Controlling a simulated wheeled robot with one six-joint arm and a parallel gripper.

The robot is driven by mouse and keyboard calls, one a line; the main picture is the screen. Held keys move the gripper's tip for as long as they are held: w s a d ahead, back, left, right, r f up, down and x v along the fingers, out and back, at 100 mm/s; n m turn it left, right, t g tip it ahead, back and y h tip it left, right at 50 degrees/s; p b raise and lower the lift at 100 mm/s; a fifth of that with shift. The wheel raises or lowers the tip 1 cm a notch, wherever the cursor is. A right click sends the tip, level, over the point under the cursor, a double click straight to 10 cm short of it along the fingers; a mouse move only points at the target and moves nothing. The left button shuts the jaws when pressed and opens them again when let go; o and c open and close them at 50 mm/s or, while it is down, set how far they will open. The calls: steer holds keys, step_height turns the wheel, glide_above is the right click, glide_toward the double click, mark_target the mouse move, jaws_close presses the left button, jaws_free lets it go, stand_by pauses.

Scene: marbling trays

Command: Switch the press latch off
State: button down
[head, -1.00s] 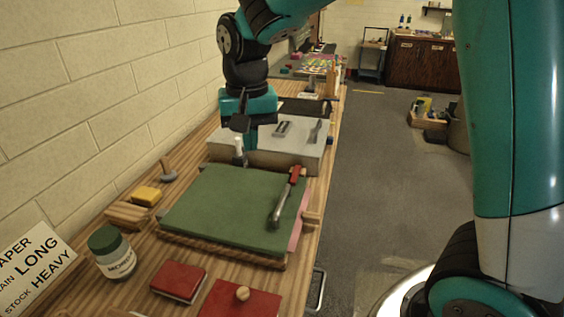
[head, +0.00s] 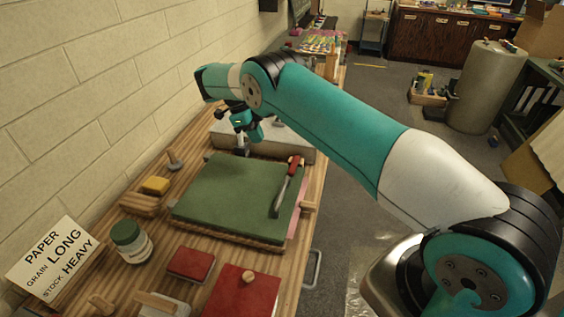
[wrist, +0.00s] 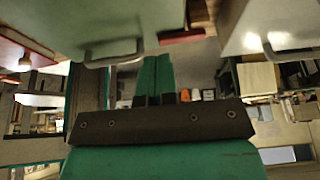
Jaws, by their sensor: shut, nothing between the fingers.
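The grey press block (head: 302,148) stands on the bench behind the green board, partly hidden by my arm. I cannot make out the press latch now; my arm covers most of the block's top. My gripper (head: 241,151) is at the block's left front, just behind the board's back edge, pointing down. In the wrist view its fingers (wrist: 157,60) lie together, with nothing seen between them. I cannot tell whether it touches the block.
The green board (head: 225,200) carries a red-handled tool (head: 284,187).

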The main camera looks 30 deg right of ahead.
mark_target(286, 173)
steer(key=shift+f, duration=0.1)
steer(key=b+x, duration=0.3)
steer(key=b, duration=0.3)
steer(key=shift+f+b, duration=0.1)
steer(key=shift+b, duration=0.25)
steer(key=b+x, duration=0.2)
steer(key=x, duration=0.4)
steer(key=shift+s+d+f, duration=0.2)
steer(key=shift+f, duration=0.05)
steer(key=shift+s+d+r+p, duration=0.1)
steer(key=shift+s+d+p, duration=0.7)
steer(key=shift+s+d, duration=0.55)
